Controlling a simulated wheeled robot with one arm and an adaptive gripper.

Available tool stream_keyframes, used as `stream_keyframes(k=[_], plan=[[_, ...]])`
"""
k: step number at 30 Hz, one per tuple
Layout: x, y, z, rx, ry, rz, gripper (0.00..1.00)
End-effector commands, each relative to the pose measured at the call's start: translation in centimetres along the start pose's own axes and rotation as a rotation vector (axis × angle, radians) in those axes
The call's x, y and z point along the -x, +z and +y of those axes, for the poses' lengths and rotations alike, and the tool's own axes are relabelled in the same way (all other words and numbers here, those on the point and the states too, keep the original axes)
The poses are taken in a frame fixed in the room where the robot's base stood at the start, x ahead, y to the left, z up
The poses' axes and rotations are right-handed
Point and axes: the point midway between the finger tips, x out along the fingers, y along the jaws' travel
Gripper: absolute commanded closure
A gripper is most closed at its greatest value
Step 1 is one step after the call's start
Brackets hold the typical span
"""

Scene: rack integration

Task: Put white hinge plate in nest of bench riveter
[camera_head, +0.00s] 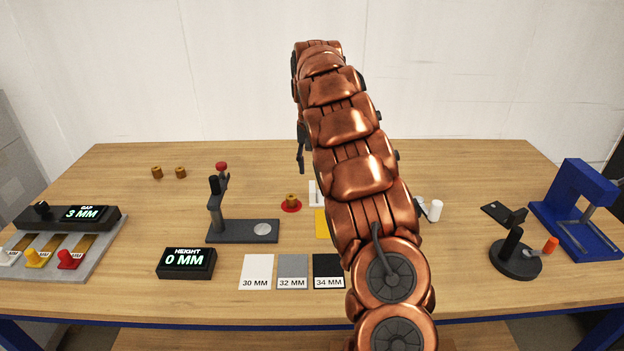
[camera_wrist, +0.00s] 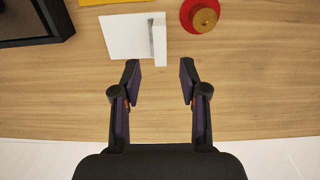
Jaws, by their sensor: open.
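The white hinge plate (camera_wrist: 125,38) lies on the table in the wrist view, with a raised white strip (camera_wrist: 160,42) along one side. In the head view only a sliver of it (camera_head: 313,190) shows beside my arm. My gripper (camera_wrist: 160,68) is open and empty, its fingertips just short of the raised strip, which lines up with the gap between them. In the head view my gripper (camera_head: 300,158) is mostly hidden behind my arm. A blue frame (camera_head: 578,210) stands at the far right; I cannot tell whether it is the bench riveter, and no nest is clearly visible.
A red disc (camera_wrist: 188,18) with a brass bushing (camera_wrist: 204,19) lies beside the plate. A yellow plate (camera_head: 320,224) is partly hidden. A dark-edged object (camera_wrist: 62,18) shows at the wrist view's upper left. A dark gauge stand (camera_head: 240,231) stands left; a round black fixture (camera_head: 516,262) stands right.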

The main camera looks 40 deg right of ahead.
Motion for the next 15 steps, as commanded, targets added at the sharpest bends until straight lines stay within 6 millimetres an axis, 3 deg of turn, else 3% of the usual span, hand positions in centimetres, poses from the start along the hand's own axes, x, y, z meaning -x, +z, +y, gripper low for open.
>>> stream_keyframes(k=[9,15], plan=[[3.1,-0.1,-0.1,0.003,-0.001,0.002,0.57],[4.0,0.0,-0.1,0.001,0.0,0.003,0.57]])
